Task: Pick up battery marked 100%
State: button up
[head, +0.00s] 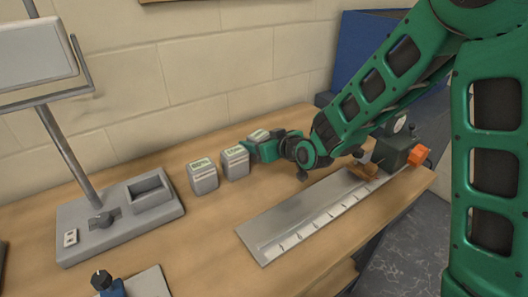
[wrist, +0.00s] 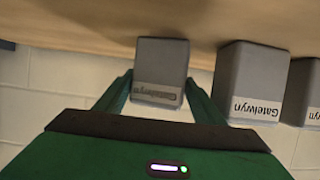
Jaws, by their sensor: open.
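Three grey box-shaped batteries stand in a row on the wooden bench, with small green-and-white labels on top too small to read. The left battery (head: 204,177) and middle battery (head: 235,162) are clear of my gripper. The far battery (head: 258,135) is partly hidden behind my gripper (head: 258,151). In the wrist view, one battery (wrist: 161,66) stands between the open fingers of my gripper (wrist: 160,95), its "Gatelwyn" side facing me in shadow. Two more batteries (wrist: 245,75) (wrist: 306,85) stand to its right. No charge marking is readable.
A grey stand (head: 122,218) with a post and screen is at the left. A metal ruled plate (head: 300,222) lies in front of the batteries. A dark device with an orange knob (head: 419,155) sits at the right. A brick wall (head: 200,70) rises behind.

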jog(key=shift+c, duration=0.5)
jog(key=c, duration=0.8)
jog(key=shift+r, duration=0.15)
jog(key=shift+c, duration=0.2)
